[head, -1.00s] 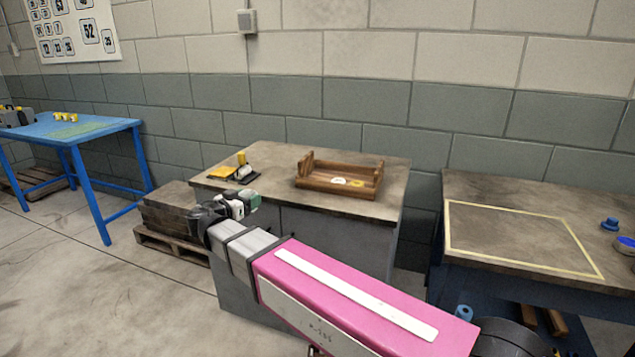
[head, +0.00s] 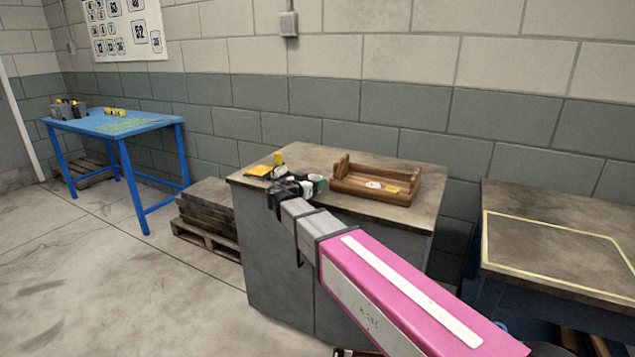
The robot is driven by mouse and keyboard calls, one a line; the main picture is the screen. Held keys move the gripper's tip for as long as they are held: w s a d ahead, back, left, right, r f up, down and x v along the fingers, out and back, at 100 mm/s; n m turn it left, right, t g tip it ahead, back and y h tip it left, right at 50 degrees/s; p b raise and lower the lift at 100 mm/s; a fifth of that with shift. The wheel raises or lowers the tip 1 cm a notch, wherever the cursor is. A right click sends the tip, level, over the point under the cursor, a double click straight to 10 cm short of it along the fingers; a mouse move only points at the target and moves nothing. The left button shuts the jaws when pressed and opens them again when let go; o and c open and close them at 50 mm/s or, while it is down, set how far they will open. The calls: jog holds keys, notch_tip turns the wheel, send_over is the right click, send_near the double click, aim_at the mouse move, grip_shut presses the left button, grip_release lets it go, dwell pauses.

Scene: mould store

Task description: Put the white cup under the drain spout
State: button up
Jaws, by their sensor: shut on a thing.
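My gripper (head: 294,189), black and small in the head view, shows in front of the grey cabinet's top near its left front part. A white piece (head: 307,189) with a dark green part (head: 319,183) beside it is at the jaws; I take it to be the held white cup, though its shape is too small to make out. The jaws are shut on it, and my arm partly hides that area. I cannot pick out a drain spout in this view.
The cabinet top (head: 400,216) bears a wooden tray (head: 378,196) holding a white and a yellow piece, and a yellow-and-black item (head: 258,171) with a yellow cylinder (head: 278,158). A blue table (head: 122,124) stands left, a yellow-outlined bench (head: 545,272) right.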

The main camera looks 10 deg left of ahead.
jog(key=x, duration=0.2)
jog(key=shift+w+d, duration=0.1)
jog(key=shift+w, duration=0.25)
jog(key=shift+s+f, duration=0.2)
jog(key=shift+f, duration=0.05)
jog(key=shift+f, duration=0.15)
jog(key=o, duration=0.9)
